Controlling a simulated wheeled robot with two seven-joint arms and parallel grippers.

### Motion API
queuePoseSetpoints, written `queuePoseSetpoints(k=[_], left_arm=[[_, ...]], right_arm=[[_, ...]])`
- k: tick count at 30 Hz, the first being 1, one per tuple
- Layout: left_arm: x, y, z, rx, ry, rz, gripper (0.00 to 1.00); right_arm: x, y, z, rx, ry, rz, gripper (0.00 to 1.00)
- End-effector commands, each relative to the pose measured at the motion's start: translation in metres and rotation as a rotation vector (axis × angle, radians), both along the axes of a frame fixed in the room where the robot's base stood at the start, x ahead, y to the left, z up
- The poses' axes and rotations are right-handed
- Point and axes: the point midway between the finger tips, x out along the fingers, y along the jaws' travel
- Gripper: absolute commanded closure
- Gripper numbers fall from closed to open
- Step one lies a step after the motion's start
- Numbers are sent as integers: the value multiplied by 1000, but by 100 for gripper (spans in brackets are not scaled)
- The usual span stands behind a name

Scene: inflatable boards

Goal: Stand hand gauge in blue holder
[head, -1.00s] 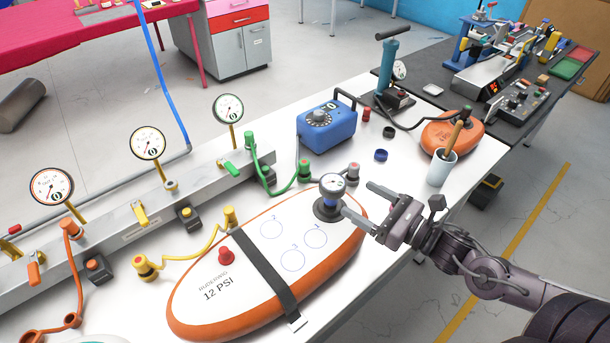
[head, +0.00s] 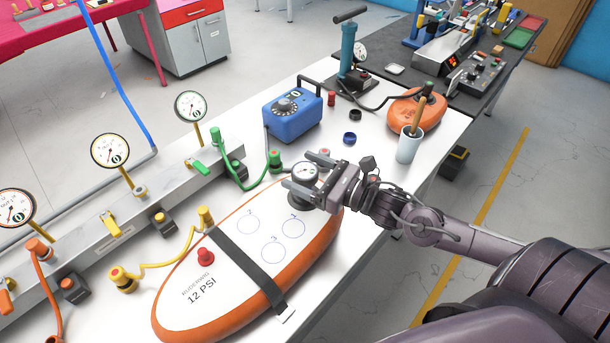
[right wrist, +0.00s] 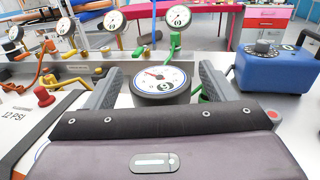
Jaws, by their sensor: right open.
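The hand gauge (head: 305,170) has a round white dial and stands upright on a dark round base at the far right end of the orange-rimmed white board (head: 187,291). My right gripper (head: 303,173) is open, with one finger on each side of the gauge. In the right wrist view the gauge dial (right wrist: 160,78) sits between the two open fingers (right wrist: 160,86), with space visible on both sides. A small dark blue ring-shaped holder (head: 349,139) stands empty on the white table behind the gauge. My left gripper is out of view.
A blue box with a dial (head: 291,113) stands behind the gauge. A black ring (head: 355,115) and a white cup with a wooden handle (head: 408,147) stand farther right. A rail with several gauges (head: 150,195) runs along the left. Bare table lies around the blue ring.

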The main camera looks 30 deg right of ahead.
Motion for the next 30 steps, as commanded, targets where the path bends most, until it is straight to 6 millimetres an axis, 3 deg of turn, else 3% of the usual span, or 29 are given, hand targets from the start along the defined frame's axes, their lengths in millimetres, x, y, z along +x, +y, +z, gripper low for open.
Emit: queuePoseSetpoints(k=[6,14,27,30], left_arm=[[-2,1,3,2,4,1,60],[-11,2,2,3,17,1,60],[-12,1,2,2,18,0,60],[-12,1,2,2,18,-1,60]], right_arm=[[14,8,0,0,0,-2,23],[15,9,-1,-1,1,-1,23],[15,9,0,-1,-1,-1,78],[15,9,0,-1,-1,-1,78]])
